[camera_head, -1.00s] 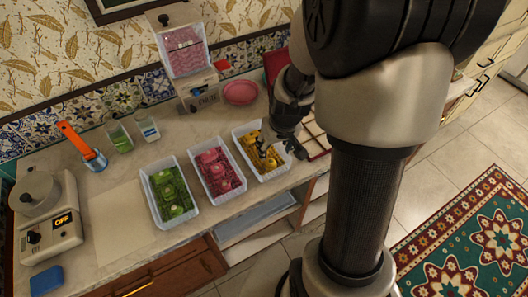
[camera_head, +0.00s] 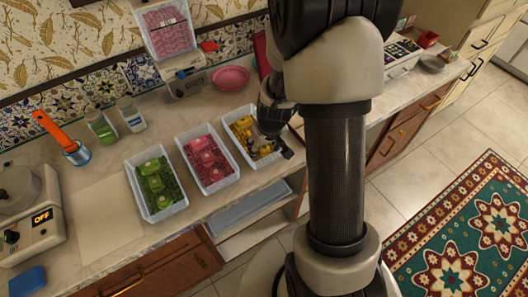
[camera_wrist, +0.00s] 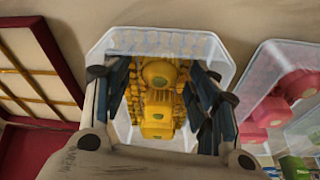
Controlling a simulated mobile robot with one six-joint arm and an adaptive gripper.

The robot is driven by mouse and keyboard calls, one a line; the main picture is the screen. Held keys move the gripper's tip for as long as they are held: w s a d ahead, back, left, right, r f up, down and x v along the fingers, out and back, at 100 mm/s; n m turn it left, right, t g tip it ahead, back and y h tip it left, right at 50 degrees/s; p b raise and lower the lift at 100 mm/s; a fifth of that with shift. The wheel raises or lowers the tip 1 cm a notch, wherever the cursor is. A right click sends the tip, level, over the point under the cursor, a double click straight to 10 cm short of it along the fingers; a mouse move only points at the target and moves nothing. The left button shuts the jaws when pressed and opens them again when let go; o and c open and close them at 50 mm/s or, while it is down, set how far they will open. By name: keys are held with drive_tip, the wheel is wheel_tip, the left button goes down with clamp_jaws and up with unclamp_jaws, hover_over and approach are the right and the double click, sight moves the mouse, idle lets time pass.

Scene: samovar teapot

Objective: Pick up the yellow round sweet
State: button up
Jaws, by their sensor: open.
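The yellow round sweet (camera_wrist: 160,74) lies in a clear tray (camera_wrist: 215,48) of yellow sweets, near the middle of the wrist view. A squarer yellow sweet (camera_wrist: 157,122) is beside it, lower in that view. My gripper (camera_wrist: 161,88) is open, with one finger on each side of the round sweet in the picture. I cannot tell whether the fingers touch it or how far above it they are. In the head view my gripper (camera_head: 277,146) is over the right part of the yellow tray (camera_head: 229,139) and partly hides its sweets.
A tray of red sweets (camera_head: 207,158) and a tray of green sweets (camera_head: 157,186) stand to the left on the counter. A pink bowl (camera_head: 231,78) is behind. A red-edged box with a gridded top (camera_wrist: 35,70) lies close beside the yellow tray in the wrist view.

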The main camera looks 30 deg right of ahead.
drive_tip(key=shift+r, duration=0.1)
drive_tip(key=shift+c, duration=0.5)
drive_tip(key=c, duration=0.8)
drive_tip(key=shift+c, duration=0.2)
